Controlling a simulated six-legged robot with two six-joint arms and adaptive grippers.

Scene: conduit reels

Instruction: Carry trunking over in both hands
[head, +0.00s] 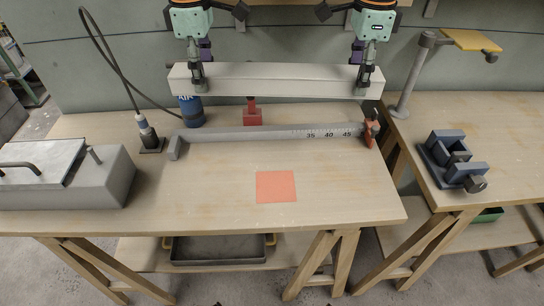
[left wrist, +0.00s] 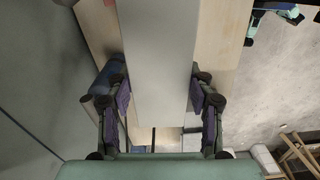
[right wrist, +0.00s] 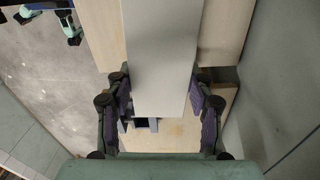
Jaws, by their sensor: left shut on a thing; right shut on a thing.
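The trunking (head: 275,80) is a long pale grey bar, held level above the back of the workbench in the head view. My left gripper (head: 197,82) is shut on it near its left end. My right gripper (head: 366,82) is shut on it near its right end. In the left wrist view the trunking (left wrist: 158,60) runs between the two finger pads. In the right wrist view the trunking (right wrist: 160,60) also sits between the pads, with its end showing. The bench surface directly behind the bar is hidden.
A measuring rail (head: 250,134) with a scale and a red end piece (head: 371,130) lies below the bar. A blue air can (head: 191,112) and a grey lidded box (head: 110,185) stand left. An orange square (head: 276,187) marks clear bench. A blue vise (head: 452,160) sits on the right bench.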

